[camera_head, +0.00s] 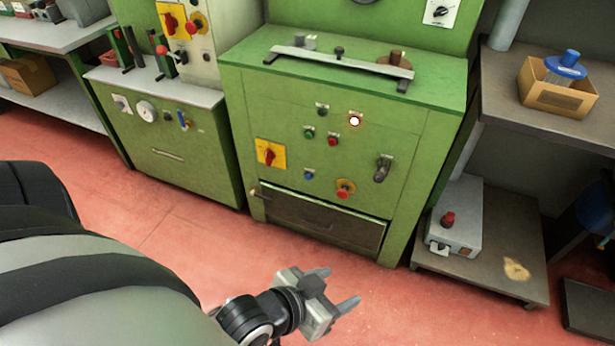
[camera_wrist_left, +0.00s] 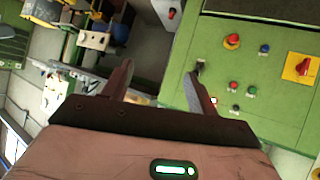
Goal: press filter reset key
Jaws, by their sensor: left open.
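The green machine's front panel (camera_head: 415,150) carries several controls, and their labels are too small to read, so I cannot tell which is the filter reset key. They include a blue button (camera_head: 309,175), a green button (camera_head: 309,133), a red button (camera_head: 333,141), a black button (camera_head: 322,110) and a lit red-rimmed lamp or button (camera_head: 355,121). My left gripper (camera_head: 340,287) is open and empty, low in front of the machine and apart from the panel. In the left wrist view its fingers (camera_wrist_left: 160,80) stand apart, with the panel (camera_wrist_left: 215,60) behind and to the right. My right gripper is out of view.
The panel also has a red rotary switch (camera_head: 270,153) on yellow, a red mushroom button (camera_head: 345,188) and a dark lever-like control (camera_head: 382,168). A drawer (camera_head: 320,222) lies below. Shelves with a cardboard box (camera_head: 545,100) stand right. Red floor (camera_head: 200,240) is open in front.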

